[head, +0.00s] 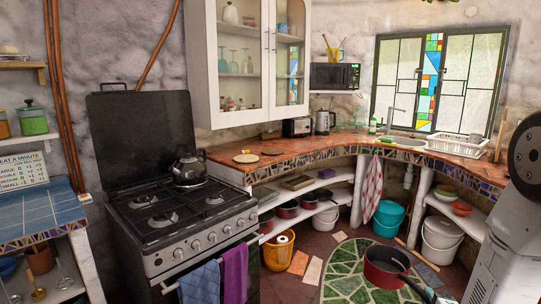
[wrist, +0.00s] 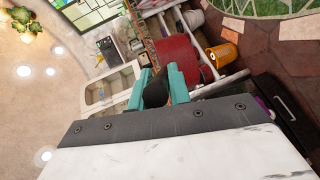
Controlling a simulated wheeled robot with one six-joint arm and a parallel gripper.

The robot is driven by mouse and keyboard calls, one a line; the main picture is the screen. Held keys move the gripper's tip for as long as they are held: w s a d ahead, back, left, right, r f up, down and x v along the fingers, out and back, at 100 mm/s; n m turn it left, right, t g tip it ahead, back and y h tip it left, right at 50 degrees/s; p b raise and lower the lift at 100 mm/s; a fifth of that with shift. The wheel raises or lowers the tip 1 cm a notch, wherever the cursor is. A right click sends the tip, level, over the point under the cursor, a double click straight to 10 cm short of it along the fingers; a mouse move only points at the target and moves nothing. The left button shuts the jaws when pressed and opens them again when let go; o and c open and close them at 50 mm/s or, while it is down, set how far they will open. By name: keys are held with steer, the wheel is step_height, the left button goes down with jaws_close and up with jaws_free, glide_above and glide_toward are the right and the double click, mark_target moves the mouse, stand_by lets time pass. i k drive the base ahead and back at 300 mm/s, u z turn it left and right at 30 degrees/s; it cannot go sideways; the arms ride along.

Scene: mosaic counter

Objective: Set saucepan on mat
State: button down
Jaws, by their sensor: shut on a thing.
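A red saucepan (head: 388,268) with a dark interior and black handle is held above the floor at the lower right of the head view. In the wrist view the red saucepan (wrist: 178,58) lies beyond my gripper (wrist: 161,78), whose teal fingers are shut on its black handle (wrist: 155,93). In the head view only a bit of my gripper shows by the handle end at the bottom edge. Two flat round tan pieces, apparently mats, lie on the tiled counter: one on the left (head: 246,158) and one on the right (head: 272,152). Both look bare.
A stove (head: 180,212) with a dark kettle (head: 189,169) stands left of the counter (head: 330,146). A toaster (head: 296,127), electric kettle (head: 324,121) and dish rack (head: 457,145) stand on the counter. Glass cabinets (head: 245,60) hang above. The counter's middle is largely clear.

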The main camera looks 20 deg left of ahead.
mark_target(256, 160)
steer(key=u, duration=0.35)
steer(key=i, duration=1.2)
steer(key=u, duration=0.55)
